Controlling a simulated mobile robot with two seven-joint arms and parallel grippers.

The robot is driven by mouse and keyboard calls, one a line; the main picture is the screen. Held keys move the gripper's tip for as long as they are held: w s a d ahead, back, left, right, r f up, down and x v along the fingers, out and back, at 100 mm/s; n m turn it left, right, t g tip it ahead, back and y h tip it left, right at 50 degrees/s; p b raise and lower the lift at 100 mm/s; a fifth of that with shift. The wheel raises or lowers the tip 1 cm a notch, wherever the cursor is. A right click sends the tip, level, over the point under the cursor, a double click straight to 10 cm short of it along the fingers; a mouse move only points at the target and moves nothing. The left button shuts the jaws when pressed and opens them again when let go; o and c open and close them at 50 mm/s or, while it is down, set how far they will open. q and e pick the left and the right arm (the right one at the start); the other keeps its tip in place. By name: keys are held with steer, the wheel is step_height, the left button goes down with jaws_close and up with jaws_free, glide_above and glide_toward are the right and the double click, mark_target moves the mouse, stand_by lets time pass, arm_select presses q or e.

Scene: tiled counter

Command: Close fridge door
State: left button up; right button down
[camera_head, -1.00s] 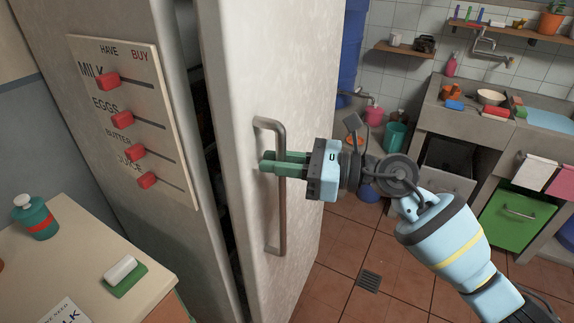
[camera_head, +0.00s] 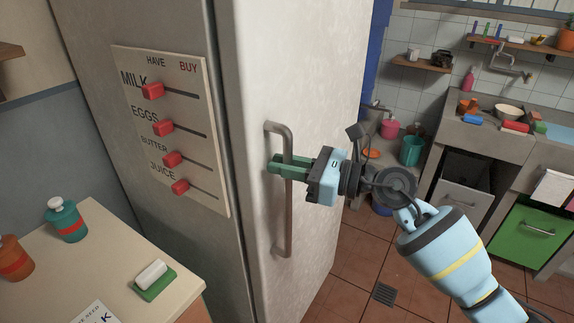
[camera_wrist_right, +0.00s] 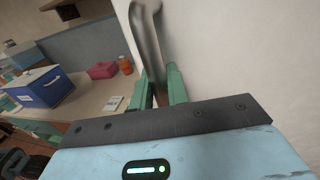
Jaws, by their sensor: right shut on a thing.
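The fridge is a tall, off-white unit in the middle of the head view, with its door (camera_head: 302,85) facing right. My left gripper is not in view.
A grocery board with red sliders (camera_head: 215,195) is on the fridge side. A counter (camera_head: 100,270) at lower left holds bottles (camera_head: 66,222) and a sponge (camera_head: 153,278). A sink unit (camera_head: 490,135) stands at right. Tiled floor (camera_head: 345,285) is open below.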

steer(key=shift+r, duration=0.2)
steer(key=c, duration=1.8)
jaws_free()
steer(key=o, duration=0.4)
steer(key=shift+w+a+f, duration=0.1)
steer(key=shift+w+a, duration=0.1)
steer(key=shift+a, duration=0.05)
steer(key=shift+d+f, duration=0.1)
steer(key=b+v, duration=0.1)
steer(key=v, duration=0.6)
steer(key=shift+s+d, duration=0.2)
steer(key=shift+d, duration=0.15)
